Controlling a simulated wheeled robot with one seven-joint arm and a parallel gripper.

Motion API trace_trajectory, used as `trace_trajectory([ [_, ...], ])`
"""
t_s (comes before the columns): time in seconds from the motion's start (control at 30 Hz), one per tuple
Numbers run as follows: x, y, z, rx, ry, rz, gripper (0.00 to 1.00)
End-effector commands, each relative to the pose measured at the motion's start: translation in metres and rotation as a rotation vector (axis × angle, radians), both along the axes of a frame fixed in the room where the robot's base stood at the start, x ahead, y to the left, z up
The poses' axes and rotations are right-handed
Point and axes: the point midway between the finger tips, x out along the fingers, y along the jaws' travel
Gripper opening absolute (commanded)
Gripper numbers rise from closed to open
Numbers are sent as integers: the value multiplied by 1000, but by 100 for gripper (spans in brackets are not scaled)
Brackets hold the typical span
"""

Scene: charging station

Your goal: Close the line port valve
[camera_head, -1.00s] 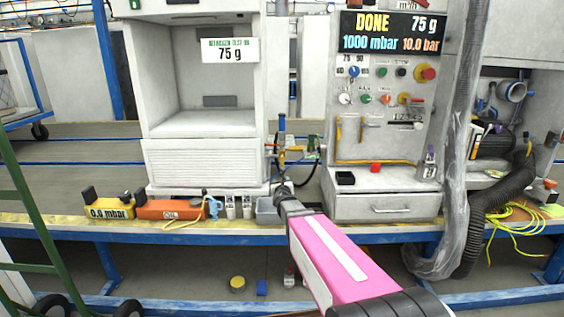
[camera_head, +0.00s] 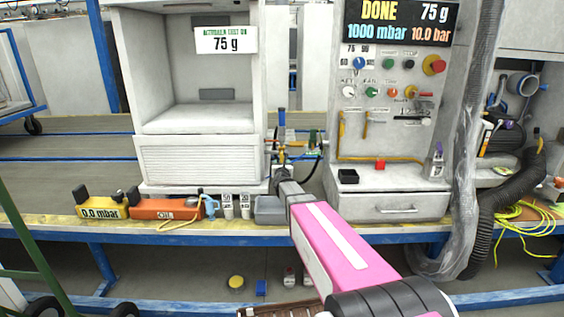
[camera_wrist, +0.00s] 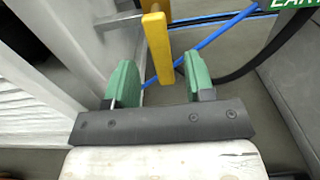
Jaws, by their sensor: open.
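The valve fitting (camera_head: 282,150) stands between the white cabinet and the control panel, with an upright blue part on top and yellow parts below. I cannot tell which part is the line port valve. My gripper (camera_head: 281,176) is just in front of it, and its fingertips are hard to make out there. In the wrist view my gripper (camera_wrist: 158,82) has its two green fingers apart with nothing between their pads. A yellow bar (camera_wrist: 156,48) stands upright just beyond the gap, closer to the left finger; no contact shows.
A white cabinet (camera_head: 200,160) is on the left and a control panel (camera_head: 385,110) on the right. A grey tray (camera_head: 268,210) sits below my gripper. A black hose (camera_wrist: 262,58) and a blue line (camera_wrist: 215,38) run behind the fingers.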

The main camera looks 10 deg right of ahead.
Motion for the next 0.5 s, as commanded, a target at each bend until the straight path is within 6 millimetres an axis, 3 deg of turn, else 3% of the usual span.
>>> trace_trajectory([
  [0.03,15,-2,-1,0,0,0,49],
  [0.2,38,-6,-1,-1,0,-1,49],
  [0.5,45,-7,0,-1,0,0,49],
])
